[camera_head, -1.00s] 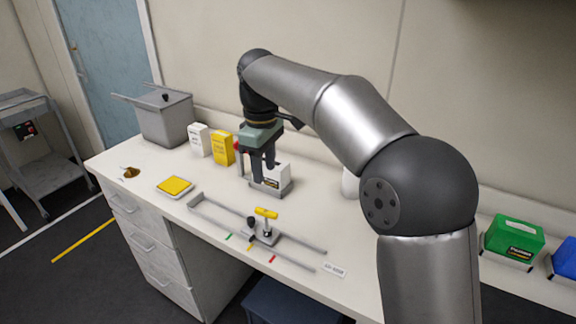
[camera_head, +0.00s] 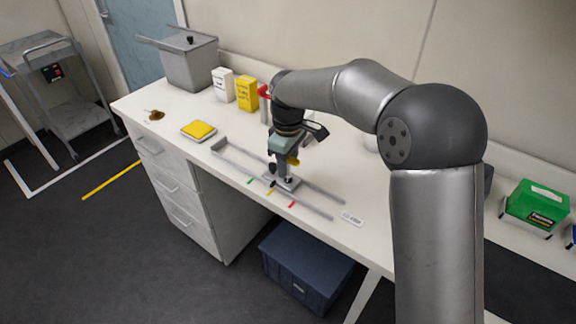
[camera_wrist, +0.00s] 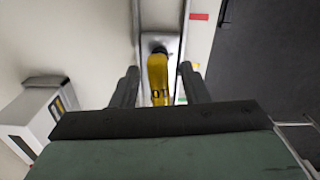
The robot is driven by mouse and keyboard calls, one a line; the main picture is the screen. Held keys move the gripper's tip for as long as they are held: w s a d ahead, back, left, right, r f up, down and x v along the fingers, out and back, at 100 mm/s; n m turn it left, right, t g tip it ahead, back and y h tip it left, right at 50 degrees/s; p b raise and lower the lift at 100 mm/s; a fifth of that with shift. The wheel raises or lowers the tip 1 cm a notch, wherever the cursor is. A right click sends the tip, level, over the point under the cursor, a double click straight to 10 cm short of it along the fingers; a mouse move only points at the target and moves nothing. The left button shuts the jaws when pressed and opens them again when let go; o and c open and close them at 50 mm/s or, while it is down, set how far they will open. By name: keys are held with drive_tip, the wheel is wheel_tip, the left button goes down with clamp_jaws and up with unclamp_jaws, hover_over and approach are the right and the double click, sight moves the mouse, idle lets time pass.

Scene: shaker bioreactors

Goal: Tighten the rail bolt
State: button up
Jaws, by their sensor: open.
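The yellow handle of the rail bolt (camera_head: 294,160) stands on a small metal carriage (camera_head: 291,186) on the rail (camera_head: 322,191). My gripper (camera_head: 284,176) points down over the carriage and partly hides the handle. In the wrist view, the yellow handle (camera_wrist: 158,75) lies lengthwise between the two dark fingers of my gripper (camera_wrist: 160,70). Gaps show on both sides, so the fingers are open around it and not closed on it. The bolt's shaft is hidden.
Green, yellow and red marks (camera_head: 291,205) line the rail's front. A yellow pad (camera_head: 198,130), white box (camera_head: 223,85), yellow box (camera_head: 247,93) and grey bin (camera_head: 190,65) stand left and behind. A white box (camera_wrist: 35,115) is left of my gripper in the wrist view.

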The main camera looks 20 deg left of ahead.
sight(288, 179)
drive_tip(key=shift+f, duration=0.85)
drive_tip(key=shift+c, duration=0.3)
clamp_jaws()
drive_tip(key=shift+s+d+f, duration=0.1)
drive_tip(key=shift+s+f, duration=0.05)
drive_tip(key=shift+f, duration=0.2)
drive_tip(key=m, duration=0.4)
drive_tip(key=shift+f+m, duration=0.1)
drive_tip(key=shift+m, duration=0.3)
